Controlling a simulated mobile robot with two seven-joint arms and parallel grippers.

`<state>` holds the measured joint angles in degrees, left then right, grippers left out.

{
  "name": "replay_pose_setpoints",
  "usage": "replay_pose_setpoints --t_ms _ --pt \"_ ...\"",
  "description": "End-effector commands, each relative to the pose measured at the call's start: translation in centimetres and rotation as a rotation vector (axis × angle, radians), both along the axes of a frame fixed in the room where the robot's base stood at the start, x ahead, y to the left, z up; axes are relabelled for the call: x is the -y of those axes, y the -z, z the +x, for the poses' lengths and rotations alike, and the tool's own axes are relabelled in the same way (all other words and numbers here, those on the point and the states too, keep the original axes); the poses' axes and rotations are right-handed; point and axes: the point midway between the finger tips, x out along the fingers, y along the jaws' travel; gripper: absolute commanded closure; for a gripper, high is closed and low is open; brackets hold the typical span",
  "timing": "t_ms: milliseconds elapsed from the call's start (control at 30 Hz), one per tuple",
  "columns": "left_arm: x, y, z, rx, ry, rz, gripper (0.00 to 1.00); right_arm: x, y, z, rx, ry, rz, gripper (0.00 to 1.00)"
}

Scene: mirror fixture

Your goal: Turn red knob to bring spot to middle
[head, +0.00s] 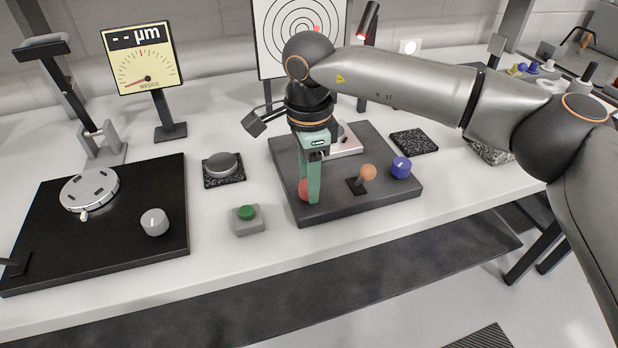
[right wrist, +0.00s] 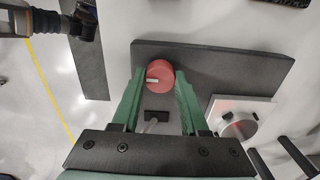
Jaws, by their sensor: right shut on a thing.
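The red knob (head: 304,189) stands on the dark plate (head: 390,194) near its front left edge. It also shows in the right wrist view (right wrist: 159,74), with a pale mark on its face. My right gripper (head: 311,190) points down and is shut on the knob, one green finger on each side. The target board (head: 270,50) with black rings is behind; its top is cut off and my arm covers its lower part. A small red spot (head: 316,29) lies on it, a little right of the rings' middle. My left gripper does not show in the head view.
An orange ball-topped lever (head: 367,173) and a blue knob (head: 401,167) stand right of the red knob. A green button (head: 246,213) is to its left. A yellow gauge (head: 141,60) and a black board (head: 120,240) are further left. A mirror mount (right wrist: 240,118) is close by.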

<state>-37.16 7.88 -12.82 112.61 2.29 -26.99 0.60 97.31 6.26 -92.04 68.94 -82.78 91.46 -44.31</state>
Motion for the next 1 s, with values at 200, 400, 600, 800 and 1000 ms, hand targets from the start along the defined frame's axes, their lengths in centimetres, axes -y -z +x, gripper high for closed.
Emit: replay_pose_setpoints --t_ms 200,400,600,800,1000 --pt "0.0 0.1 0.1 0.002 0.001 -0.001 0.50 0.0 0.0 0.0 0.000 0.088 0.000 1.00" --pt "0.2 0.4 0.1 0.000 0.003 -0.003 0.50 0.0 0.1 0.0 0.000 0.244 0.000 1.00" --pt "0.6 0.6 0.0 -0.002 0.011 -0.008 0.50 0.0 0.0 0.0 0.000 0.433 0.001 1.00" --pt "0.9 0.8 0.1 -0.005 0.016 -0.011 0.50 0.0 0.0 0.0 0.000 0.620 0.000 1.00" --pt "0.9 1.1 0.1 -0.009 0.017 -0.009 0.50 0.0 0.0 0.0 0.000 0.786 0.000 1.00"
